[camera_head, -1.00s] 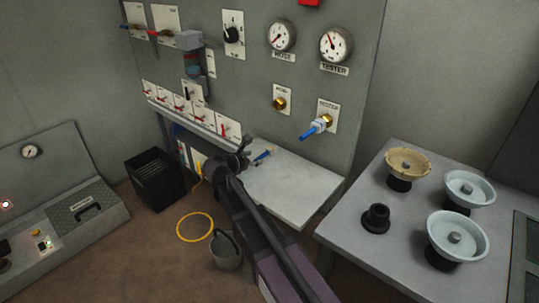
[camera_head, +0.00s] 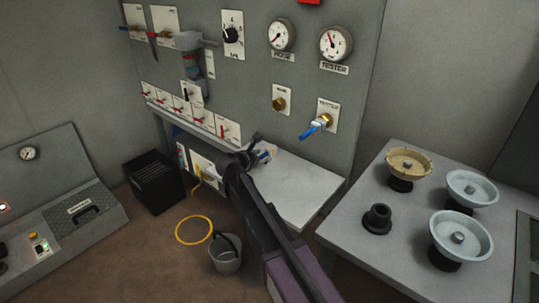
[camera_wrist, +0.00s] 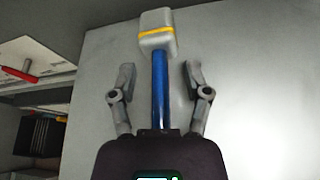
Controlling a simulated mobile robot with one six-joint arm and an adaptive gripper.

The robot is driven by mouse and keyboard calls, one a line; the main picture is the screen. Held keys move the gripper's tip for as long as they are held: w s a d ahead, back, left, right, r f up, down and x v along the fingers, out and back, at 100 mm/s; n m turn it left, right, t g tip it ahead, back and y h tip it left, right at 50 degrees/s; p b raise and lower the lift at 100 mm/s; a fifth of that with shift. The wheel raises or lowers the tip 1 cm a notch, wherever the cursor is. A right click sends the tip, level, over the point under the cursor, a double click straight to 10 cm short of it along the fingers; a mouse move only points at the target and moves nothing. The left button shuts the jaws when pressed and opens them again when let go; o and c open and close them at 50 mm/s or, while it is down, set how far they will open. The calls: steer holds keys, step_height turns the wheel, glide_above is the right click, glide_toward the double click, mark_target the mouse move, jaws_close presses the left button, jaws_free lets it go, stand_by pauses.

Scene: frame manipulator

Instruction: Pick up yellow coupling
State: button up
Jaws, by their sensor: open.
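In the wrist view, a coupling with a pale grey block end (camera_wrist: 156,22), a yellow band (camera_wrist: 157,34) and a blue shaft (camera_wrist: 160,105) lies over the light shelf surface. My gripper (camera_wrist: 159,67) is open, with one finger on each side of the blue shaft and a visible gap to both. The block end lies beyond the fingertips.
The panel behind the shelf has gauges (camera_head: 335,43), red levers and a blue coupling (camera_head: 315,127) on a brass fitting. A table (camera_head: 345,225) with several round fittings stands at right. A bucket (camera_head: 226,255), yellow ring (camera_head: 193,230) and black crate (camera_head: 155,180) are on the floor.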

steer(key=shift+w+d+f, duration=0.15)
steer(key=shift+w+d, duration=0.05)
steer(key=shift+w, duration=0.1)
stand_by(0.4)
jaws_close()
